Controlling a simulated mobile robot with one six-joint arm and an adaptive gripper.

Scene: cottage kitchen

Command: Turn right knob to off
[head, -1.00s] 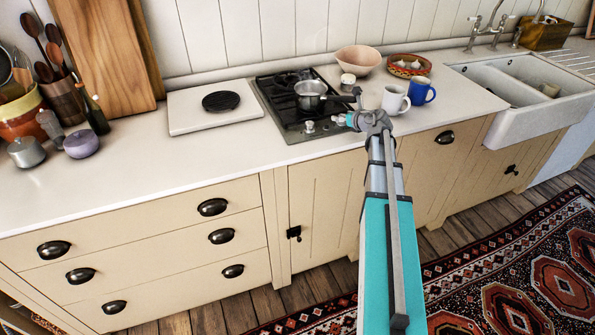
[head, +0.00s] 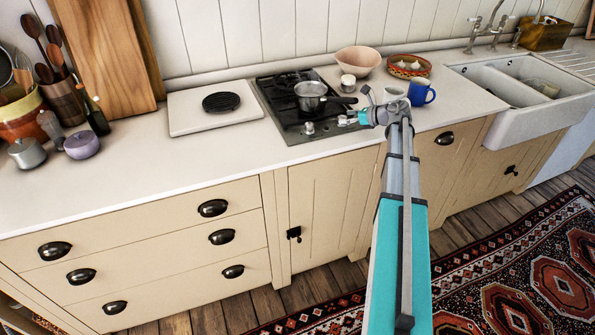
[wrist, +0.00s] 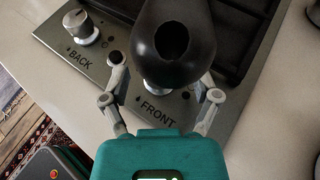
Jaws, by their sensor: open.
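The hob (head: 290,126) has two silver knobs on its front strip. The left knob (head: 309,128), marked BACK, also shows in the wrist view (wrist: 80,27). The right knob (wrist: 160,87), marked FRONT, is mostly hidden in the wrist view under the black handle (wrist: 173,42) of the saucepan (head: 311,95). Its setting cannot be read. My gripper (head: 346,120) is at the hob's front right corner. In the wrist view its open fingers (wrist: 163,85) stand apart on either side of the right knob, with nothing visibly gripped.
The saucepan handle juts right, above the knob area. A white mug (head: 394,97) and a blue mug (head: 421,91) stand just right of my gripper. A small pot (head: 347,83) and pink bowl (head: 357,60) are behind.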

